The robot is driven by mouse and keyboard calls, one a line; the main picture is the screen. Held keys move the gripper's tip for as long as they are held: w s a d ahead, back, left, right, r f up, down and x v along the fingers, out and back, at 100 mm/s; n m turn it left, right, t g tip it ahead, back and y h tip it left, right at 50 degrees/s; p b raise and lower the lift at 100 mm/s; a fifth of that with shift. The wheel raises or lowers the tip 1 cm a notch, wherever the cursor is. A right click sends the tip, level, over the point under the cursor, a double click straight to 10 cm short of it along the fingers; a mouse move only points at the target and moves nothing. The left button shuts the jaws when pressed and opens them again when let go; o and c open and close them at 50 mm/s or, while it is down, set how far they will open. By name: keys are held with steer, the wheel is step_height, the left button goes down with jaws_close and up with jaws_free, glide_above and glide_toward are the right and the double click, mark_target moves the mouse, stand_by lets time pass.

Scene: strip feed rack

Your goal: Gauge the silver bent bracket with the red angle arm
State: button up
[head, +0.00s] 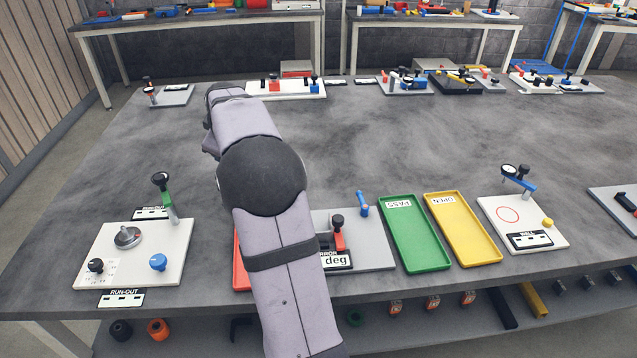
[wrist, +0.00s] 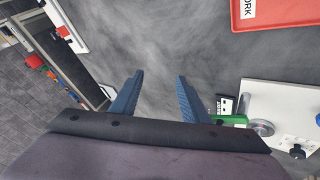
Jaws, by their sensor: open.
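The red angle arm (head: 339,240) stands on a grey plate (head: 375,245) near the table's front edge, with a dark knob on top and a label reading "deg" before it. My arm covers the left part of that plate. I cannot make out a silver bent bracket in either view; it may be hidden behind my arm. My gripper (wrist: 158,98) is open and empty above bare table in the wrist view. In the head view my arm hides it.
Left is the run-out plate (head: 178,262) with a green arm and silver disc. A red tray (head: 240,270) is mostly covered by my arm. Green (head: 440,263) and yellow (head: 490,255) trays and the wall gauge plate (head: 555,240) lie right. The table's middle is clear.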

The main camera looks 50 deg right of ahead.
steer(key=s+d+m+g+y+p, duration=0.1)
steer(key=s+d+g+p, duration=0.15)
steer(key=s, duration=0.65)
steer(key=s+d+m+g+p, duration=0.2)
steer(key=s+d+p, duration=0.2)
steer(key=s, duration=0.5)
steer(key=m+g+y+p, duration=0.1)
steer(key=g+y+p, duration=0.2)
steer(key=p, duration=0.1)
glide_above(338, 218)
steer(key=shift+f, duration=0.25)
steer(key=shift+s, duration=0.1)
steer(key=shift+f+p, duration=1.15)
steer(key=shift+f, duration=2.6)
steer(key=shift+c, duration=0.4)
jaws_close()
